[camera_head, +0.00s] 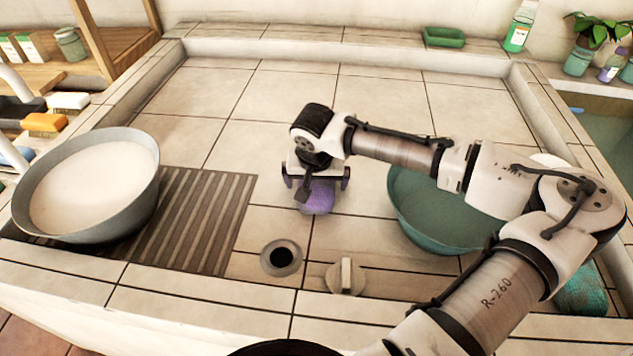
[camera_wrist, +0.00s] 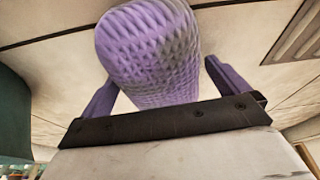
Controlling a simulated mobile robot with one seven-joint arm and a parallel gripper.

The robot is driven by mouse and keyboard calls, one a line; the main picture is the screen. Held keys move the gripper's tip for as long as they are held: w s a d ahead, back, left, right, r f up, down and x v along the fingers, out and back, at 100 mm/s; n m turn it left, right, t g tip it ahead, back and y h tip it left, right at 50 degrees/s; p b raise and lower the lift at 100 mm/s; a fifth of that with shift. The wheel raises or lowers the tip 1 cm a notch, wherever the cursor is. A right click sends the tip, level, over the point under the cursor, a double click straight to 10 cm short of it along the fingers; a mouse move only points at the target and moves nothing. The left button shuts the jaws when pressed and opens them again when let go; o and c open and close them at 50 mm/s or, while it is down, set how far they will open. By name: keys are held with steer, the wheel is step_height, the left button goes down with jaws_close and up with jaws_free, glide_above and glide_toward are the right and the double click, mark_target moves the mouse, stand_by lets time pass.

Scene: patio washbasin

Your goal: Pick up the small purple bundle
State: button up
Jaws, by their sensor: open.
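The small purple bundle (camera_head: 318,197) lies on the tiled basin surface in the middle of the head view, partly hidden by my gripper. In the wrist view the bundle (camera_wrist: 150,50) shows a knitted, woven texture and lies between the two fingers. My gripper (camera_head: 316,180) is directly over the bundle, pointing down. In the wrist view my gripper (camera_wrist: 165,90) is open, with a finger on each side of the bundle. A gap shows beside the right finger; contact at the left finger is hard to tell.
A grey bowl (camera_head: 143,190) stands at left by a ribbed drain mat (camera_head: 200,225). A teal bowl (camera_head: 430,225) is close at right, partly behind my arm. A drain hole (camera_head: 281,257) and a pale knob (camera_head: 346,277) are in front. The tiles behind are clear.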

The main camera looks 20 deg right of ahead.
steer(key=c, duration=1.1)
steer(key=shift+o, duration=0.2)
steer(key=shift+r, duration=0.1)
